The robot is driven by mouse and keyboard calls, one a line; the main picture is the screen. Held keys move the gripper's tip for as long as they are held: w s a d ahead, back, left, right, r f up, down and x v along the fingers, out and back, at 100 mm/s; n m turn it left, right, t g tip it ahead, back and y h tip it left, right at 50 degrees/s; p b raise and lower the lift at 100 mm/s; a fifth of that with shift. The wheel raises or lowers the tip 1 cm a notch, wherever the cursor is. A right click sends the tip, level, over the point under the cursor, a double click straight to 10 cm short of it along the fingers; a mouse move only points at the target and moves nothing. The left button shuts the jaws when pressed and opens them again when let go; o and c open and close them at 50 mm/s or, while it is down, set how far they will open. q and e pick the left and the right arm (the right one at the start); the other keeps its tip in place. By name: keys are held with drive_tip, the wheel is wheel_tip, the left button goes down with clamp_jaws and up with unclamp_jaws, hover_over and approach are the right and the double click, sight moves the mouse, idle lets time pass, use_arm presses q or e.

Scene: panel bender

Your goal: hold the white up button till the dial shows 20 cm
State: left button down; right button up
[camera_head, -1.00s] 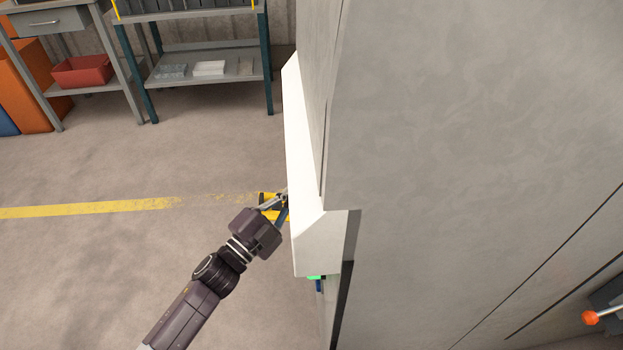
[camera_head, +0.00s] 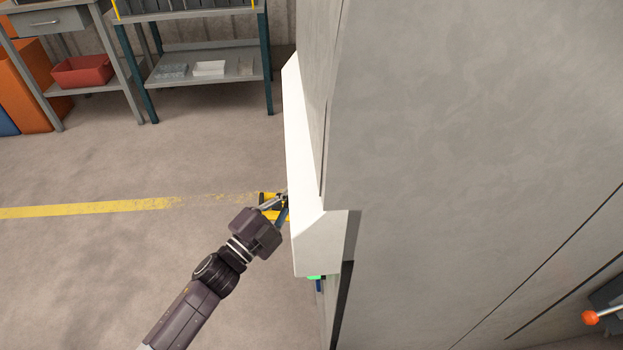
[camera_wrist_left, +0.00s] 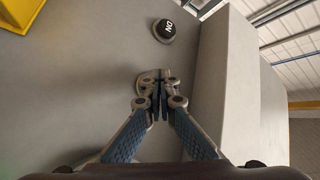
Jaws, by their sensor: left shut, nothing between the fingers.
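My left gripper (camera_head: 284,198) reaches the side face of the grey machine in the head view, beside its white housing (camera_head: 307,165). The wrist view shows its fingers (camera_wrist_left: 157,100) closed together, with the tips over a pale round button (camera_wrist_left: 148,77) on a grey panel. The fingertips cover most of that button, and I cannot tell how deep it is pressed. A black button (camera_wrist_left: 164,31) with a white label sits apart from it, above in the picture. The dial is not visible in either view. My right gripper is not in view.
The grey machine (camera_head: 470,120) fills the right side. A wall (camera_wrist_left: 210,90) rises right of the buttons in the wrist view; a yellow part (camera_wrist_left: 22,12) is at top left. A shelf (camera_head: 200,68) and red bin (camera_head: 82,71) stand far back. The left floor is clear.

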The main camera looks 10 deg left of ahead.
use_arm(q)
drive_tip(key=shift+s+a, duration=0.25)
drive_tip(key=shift+a, duration=0.6)
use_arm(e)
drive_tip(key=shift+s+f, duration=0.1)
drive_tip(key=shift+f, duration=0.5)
use_arm(q)
drive_tip(key=a, duration=0.2)
drive_tip(key=s+a, duration=0.1)
drive_tip(key=a, duration=0.1)
drive_tip(key=shift+s+a+p, duration=0.2)
drive_tip(key=shift+a+p, duration=0.15)
drive_tip(key=shift+a, duration=0.05)
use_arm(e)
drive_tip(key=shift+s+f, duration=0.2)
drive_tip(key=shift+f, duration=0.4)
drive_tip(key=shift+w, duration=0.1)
